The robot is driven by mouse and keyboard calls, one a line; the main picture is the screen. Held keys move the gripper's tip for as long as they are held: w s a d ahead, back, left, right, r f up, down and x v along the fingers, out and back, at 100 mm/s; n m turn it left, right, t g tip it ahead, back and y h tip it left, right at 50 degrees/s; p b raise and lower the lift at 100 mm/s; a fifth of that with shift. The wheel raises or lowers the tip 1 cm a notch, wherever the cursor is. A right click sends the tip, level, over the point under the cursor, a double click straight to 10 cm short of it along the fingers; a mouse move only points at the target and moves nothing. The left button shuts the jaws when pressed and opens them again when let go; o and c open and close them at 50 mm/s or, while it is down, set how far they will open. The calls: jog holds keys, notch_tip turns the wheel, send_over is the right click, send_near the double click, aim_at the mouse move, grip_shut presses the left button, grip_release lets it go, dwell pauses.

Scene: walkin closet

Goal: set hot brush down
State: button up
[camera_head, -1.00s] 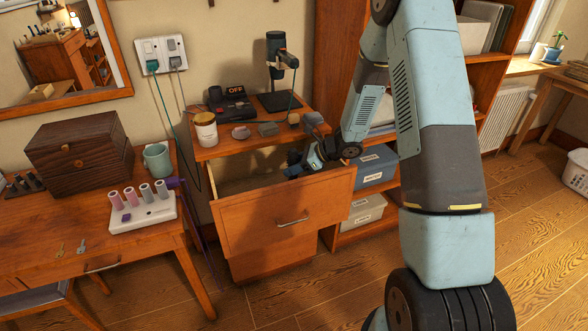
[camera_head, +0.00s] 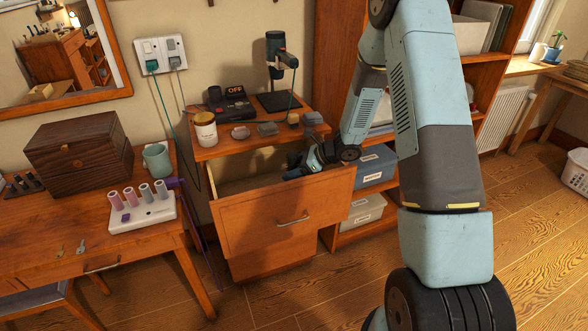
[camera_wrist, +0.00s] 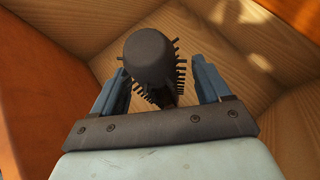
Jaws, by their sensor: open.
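The hot brush (camera_wrist: 153,58), a dark round barrel with short bristles, shows almost end-on in the wrist view. It is between the two blue fingers of my gripper (camera_wrist: 156,88), with a visible gap to the right finger. My gripper (camera_head: 312,162) is open inside the pulled-out drawer (camera_head: 270,220), near its right end. Wooden drawer boards show behind the brush. I cannot tell whether the brush rests on the drawer floor. In the head view the drawer front and my gripper hide most of it.
The cabinet top above the drawer holds a lidded jar (camera_head: 205,130), a device marked OFF (camera_head: 232,102), a stand (camera_head: 277,72) and several small grey items. A table (camera_head: 50,235) with a wooden box (camera_head: 80,155) stands left. Labelled bins (camera_head: 372,168) sit right.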

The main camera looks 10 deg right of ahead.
jog(key=v, duration=1.1)
jog(key=w+d+r+m+t+h, duration=0.2)
jog(key=d+r+m+t+h, duration=0.1)
jog(key=r+m, duration=0.35)
jog(key=w+d+r+m+t+h, duration=0.2)
jog(key=r+m+t, duration=0.1)
jog(key=r+m, duration=0.3)
jog(key=s+d+r+m+t+h, duration=0.1)
jog(key=s+d+r+m+h, duration=0.2)
jog(key=r+m, duration=0.3)
jog(key=s+d+r+m+h, duration=0.3)
jog(key=r+m, duration=0.3)
jog(key=m, duration=0.1)
jog(key=s+a+r+m+g, duration=0.2)
jog(key=s+m, duration=1)
jog(key=s, duration=0.3)
jog(key=s+a+r+m+g, duration=0.2)
jog(key=s+m, duration=1.1)
jog(key=s, duration=0.2)
jog(key=shift+r+g, duration=0.25)
jog(key=shift+g, duration=0.05)
jog(key=shift+a, duration=0.1)
